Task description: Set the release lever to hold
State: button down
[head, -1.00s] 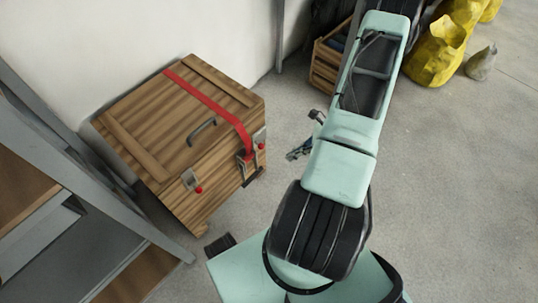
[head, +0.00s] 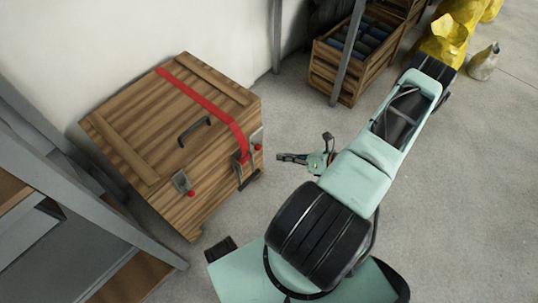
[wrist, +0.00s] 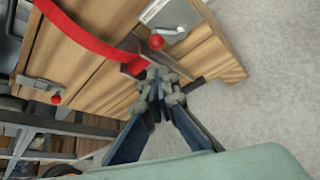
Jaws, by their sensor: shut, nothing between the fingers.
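A wooden crate (head: 130,118) stands against the wall with a red strap (head: 208,98) over its lid. The strap runs down to a metal buckle (head: 242,161) on the front, with a dark lever-like bar (head: 250,180) below it. I cannot tell for sure which part is the release lever or how it is set. My gripper (head: 279,157) is shut and empty, to the right of the buckle and apart from the crate. In the wrist view its fingertips (wrist: 158,76) overlap the buckle area (wrist: 133,66) and partly hide it.
Two metal latches with red knobs (head: 191,193) (head: 258,147) flank the buckle. A dark handle (head: 194,130) is on the lid. A grey shelf frame (head: 95,205) stands left. An open crate (head: 325,72) and yellow bags (head: 447,42) are behind. Floor between is clear.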

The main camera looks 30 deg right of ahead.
aim_at(257, 145)
jog(key=b+x, duration=0.2)
jog(key=x, duration=0.7)
jog(key=shift+w+a, duration=0.2)
jog(key=shift+w, duration=0.05)
